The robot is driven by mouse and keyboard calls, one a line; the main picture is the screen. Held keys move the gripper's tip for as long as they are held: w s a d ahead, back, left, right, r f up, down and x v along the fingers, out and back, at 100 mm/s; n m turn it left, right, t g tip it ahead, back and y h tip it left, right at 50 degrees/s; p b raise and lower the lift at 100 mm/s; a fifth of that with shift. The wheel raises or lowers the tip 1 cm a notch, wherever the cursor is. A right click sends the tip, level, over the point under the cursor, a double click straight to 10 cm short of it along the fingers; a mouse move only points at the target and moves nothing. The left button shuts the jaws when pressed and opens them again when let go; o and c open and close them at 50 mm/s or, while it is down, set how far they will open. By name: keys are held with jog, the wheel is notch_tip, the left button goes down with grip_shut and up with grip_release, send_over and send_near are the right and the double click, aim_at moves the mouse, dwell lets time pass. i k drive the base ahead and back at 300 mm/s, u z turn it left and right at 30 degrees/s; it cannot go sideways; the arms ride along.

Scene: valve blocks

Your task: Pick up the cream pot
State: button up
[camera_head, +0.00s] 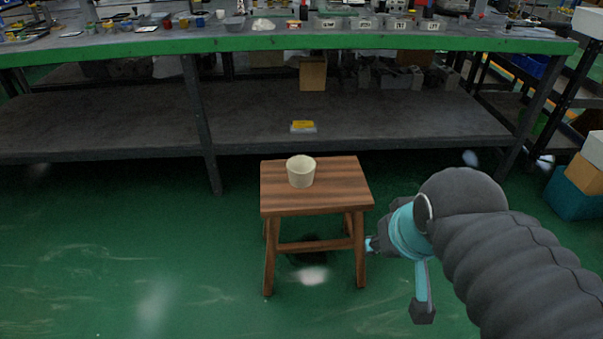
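The cream pot (301,172) is a small, round, open-topped cup. It stands upright on the wooden stool (335,194), left of the middle of its seat. My gripper (396,279) is at the end of my dark arm, right of the stool and lower in the picture than the pot. Its two teal fingers with dark tips show spread apart, and I see nothing between them. One fingertip shows close to the stool's right front leg; I cannot tell if they touch. The gripper is clear of the pot.
A long workbench (130,47) with a green edge stands behind the stool, with containers and tools on top. A yellow-and-white item (303,127) lies on its lower shelf (400,115). Boxes (583,174) stand at the far right. The green floor left of the stool is clear.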

aim_at(300, 168)
jog(key=z, duration=0.05)
jog(key=k, duration=1.15)
jog(key=u, duration=1.4)
jog(key=i, duration=1.35)
jog(key=z, duration=0.45)
jog(key=i, duration=0.4)
jog(key=z, duration=0.45)
